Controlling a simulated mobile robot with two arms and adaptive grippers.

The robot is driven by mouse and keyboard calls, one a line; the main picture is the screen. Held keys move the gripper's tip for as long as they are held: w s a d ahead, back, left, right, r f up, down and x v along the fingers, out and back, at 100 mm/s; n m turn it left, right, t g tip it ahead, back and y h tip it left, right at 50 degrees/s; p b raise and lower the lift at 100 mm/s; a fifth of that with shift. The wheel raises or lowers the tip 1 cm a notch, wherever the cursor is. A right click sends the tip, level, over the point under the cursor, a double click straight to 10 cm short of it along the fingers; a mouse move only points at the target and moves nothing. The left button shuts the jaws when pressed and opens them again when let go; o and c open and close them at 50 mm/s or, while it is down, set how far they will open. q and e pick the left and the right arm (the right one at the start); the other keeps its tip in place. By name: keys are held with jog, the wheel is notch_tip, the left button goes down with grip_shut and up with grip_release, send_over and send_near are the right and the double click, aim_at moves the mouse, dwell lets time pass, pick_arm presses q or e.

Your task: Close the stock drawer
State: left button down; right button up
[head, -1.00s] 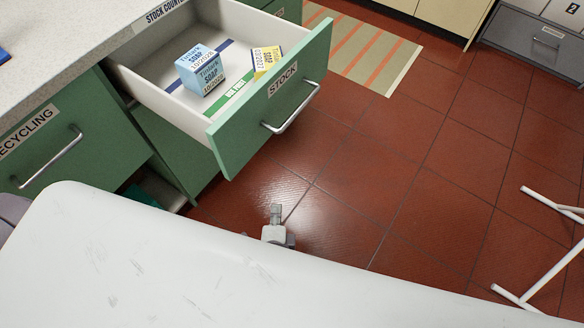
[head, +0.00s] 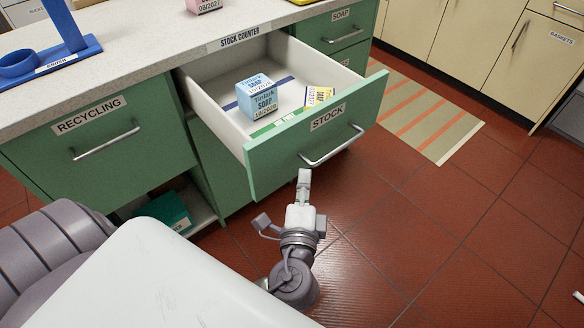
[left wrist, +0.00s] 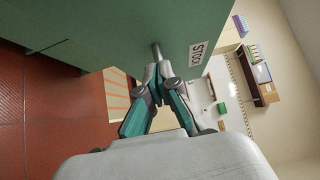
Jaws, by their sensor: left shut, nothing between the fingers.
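The stock drawer (head: 270,168) stands pulled out from the counter, with its green front, STOCK label and metal handle (head: 332,147). My left gripper (head: 304,178) is shut and empty, in front of the drawer front and just below the handle in the head view. In the left wrist view the gripper's fingertips (left wrist: 157,68) point at the green drawer front (left wrist: 110,35), close to the handle; I cannot tell if they touch. My right gripper is not in view.
The stone counter (head: 140,50) runs above, with a blue stand (head: 70,52) on it. A recycling drawer (head: 95,132) is shut at the left, above an open shelf with a teal item (head: 166,210). A striped mat (head: 425,115) lies on the red tiled floor at the right.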

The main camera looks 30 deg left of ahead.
aim_at(289, 159)
pick_arm(q)
jog(key=shift+w+a, duration=0.3)
jog(key=shift+a, duration=0.6)
jog(key=shift+w+a, duration=0.25)
jog(key=shift+a, duration=0.65)
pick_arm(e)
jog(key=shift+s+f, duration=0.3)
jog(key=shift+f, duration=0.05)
